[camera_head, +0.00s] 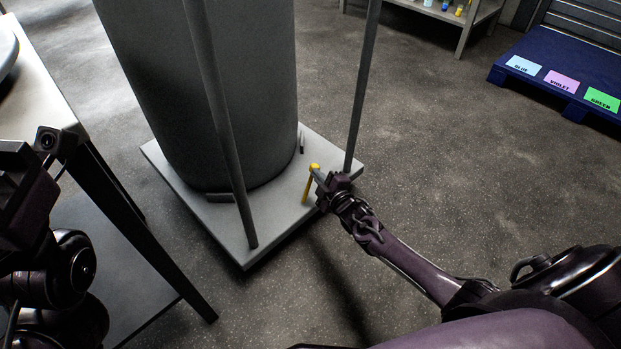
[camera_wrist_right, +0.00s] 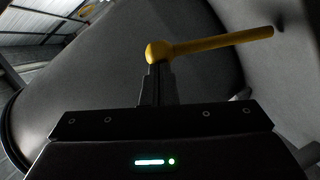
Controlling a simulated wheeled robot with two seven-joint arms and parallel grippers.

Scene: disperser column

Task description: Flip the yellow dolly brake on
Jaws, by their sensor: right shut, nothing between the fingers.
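The yellow brake lever (camera_head: 309,183) stands at the right part of the grey dolly plate (camera_head: 284,205), beside the big grey drum. It leans slightly, with its rounded knob at the top. My right gripper (camera_head: 318,176) is shut and empty, its fingertips right at the knob end. In the right wrist view the lever (camera_wrist_right: 215,46) runs from the knob to the right, and the shut fingers (camera_wrist_right: 157,72) are just below the knob, touching or very close; I cannot tell which. My left gripper is not clearly visible; part of my left arm shows at the left edge.
The grey drum (camera_head: 205,90) stands on the dolly between thin upright posts (camera_head: 362,90). A table (camera_head: 50,100) is at the left. A blue pallet (camera_head: 540,85) with coloured labels and a shelf (camera_head: 440,12) are at the back right.

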